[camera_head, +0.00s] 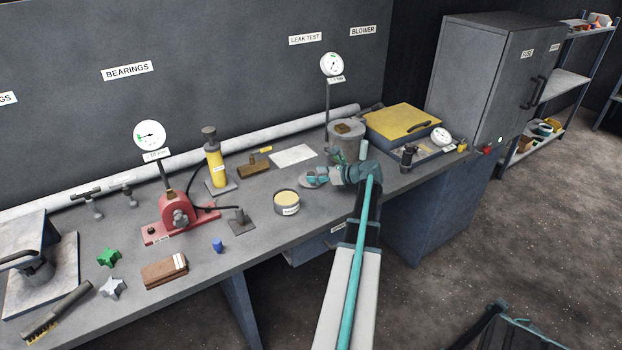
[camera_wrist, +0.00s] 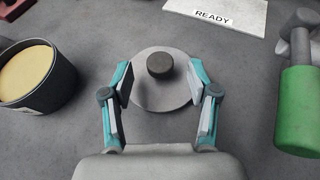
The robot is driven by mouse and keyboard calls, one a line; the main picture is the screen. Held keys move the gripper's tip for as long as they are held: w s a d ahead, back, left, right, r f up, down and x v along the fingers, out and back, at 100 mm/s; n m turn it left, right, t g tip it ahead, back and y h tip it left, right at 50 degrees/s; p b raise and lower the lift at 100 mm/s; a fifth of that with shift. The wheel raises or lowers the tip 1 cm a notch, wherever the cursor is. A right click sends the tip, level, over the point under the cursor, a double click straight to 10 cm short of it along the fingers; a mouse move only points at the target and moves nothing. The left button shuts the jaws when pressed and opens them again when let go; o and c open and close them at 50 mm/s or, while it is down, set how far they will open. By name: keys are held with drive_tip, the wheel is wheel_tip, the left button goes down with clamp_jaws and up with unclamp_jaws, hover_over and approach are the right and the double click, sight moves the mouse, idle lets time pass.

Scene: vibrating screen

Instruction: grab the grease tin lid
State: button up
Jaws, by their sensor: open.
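The grease tin lid is a flat grey disc with a dark round knob. In the wrist view the lid (camera_wrist: 160,95) lies on the bench, its knob (camera_wrist: 160,65) ahead of and between my fingertips. My gripper (camera_wrist: 163,90) is open and empty, with one finger on each side of the lid. In the head view my gripper (camera_head: 325,178) is low over the bench, and the lid beneath it is partly hidden. The open grease tin (camera_head: 287,202), filled with yellowish grease, stands to the left of my gripper; the tin also shows in the wrist view (camera_wrist: 35,92).
A green-bodied tool or bottle (camera_wrist: 298,108) lies right of my gripper in the wrist view. A white READY card (camera_wrist: 222,12) lies beyond the lid. A grey cylinder pot (camera_head: 346,140) stands behind my gripper. The red gauge stand (camera_head: 178,215) is to the left.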

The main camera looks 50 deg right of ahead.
sight(313, 174)
drive_tip(key=shift+p+x, duration=0.35)
drive_tip(key=shift+x, duration=1.2)
drive_tip(key=shift+r, duration=0.1)
drive_tip(key=c, duration=1.1)
drive_tip(key=shift+o, duration=0.2)
